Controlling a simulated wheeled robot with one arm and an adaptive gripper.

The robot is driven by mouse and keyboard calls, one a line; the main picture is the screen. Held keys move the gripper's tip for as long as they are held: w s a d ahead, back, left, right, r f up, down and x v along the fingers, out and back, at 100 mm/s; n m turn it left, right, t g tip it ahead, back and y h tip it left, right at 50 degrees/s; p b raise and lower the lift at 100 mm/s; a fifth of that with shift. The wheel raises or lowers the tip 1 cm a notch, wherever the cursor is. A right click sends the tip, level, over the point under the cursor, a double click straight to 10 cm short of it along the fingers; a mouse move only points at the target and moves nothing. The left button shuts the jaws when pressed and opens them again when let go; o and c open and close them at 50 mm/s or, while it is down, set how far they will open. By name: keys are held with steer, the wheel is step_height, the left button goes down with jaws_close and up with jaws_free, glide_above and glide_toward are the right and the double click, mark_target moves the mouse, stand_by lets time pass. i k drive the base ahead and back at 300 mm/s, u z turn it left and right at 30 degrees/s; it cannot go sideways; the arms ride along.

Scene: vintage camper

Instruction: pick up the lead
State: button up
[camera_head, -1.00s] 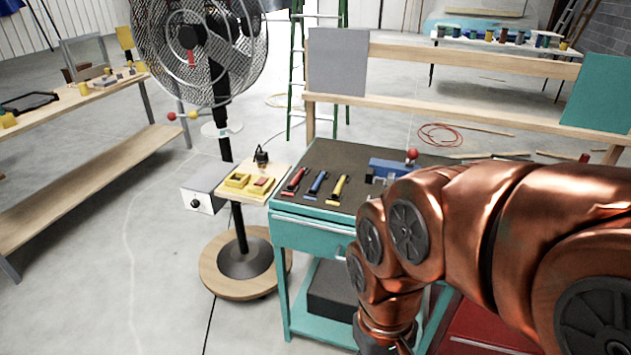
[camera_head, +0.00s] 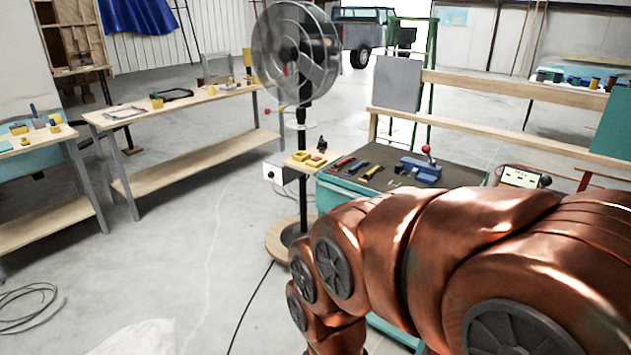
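I cannot tell for sure which thing is the lead. A dark coiled cable (camera_head: 28,305) lies on the concrete floor at the lower left edge, partly cut off by the frame. A thin black cable (camera_head: 250,308) runs along the floor from the fan's base toward the bottom edge. My copper-coloured arm reaches in from the lower right, and its links slope down to the bottom edge. My gripper is out of view, so its fingers and anything in them are not visible.
A pedestal fan (camera_head: 297,52) on a round wooden base (camera_head: 279,243) stands beside a teal tool cart (camera_head: 335,197) carrying several hand tools and a blue vise (camera_head: 421,168). A long wooden workbench (camera_head: 190,163) is at the left. Open floor lies between.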

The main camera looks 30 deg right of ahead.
mark_target(356, 168)
steer(key=z, duration=0.7)
steer(key=i, duration=0.3)
steer(key=z, duration=0.75)
steer(key=i, duration=1.5)
steer(key=u, duration=1.05)
steer(key=i, duration=0.45)
steer(key=u, duration=0.55)
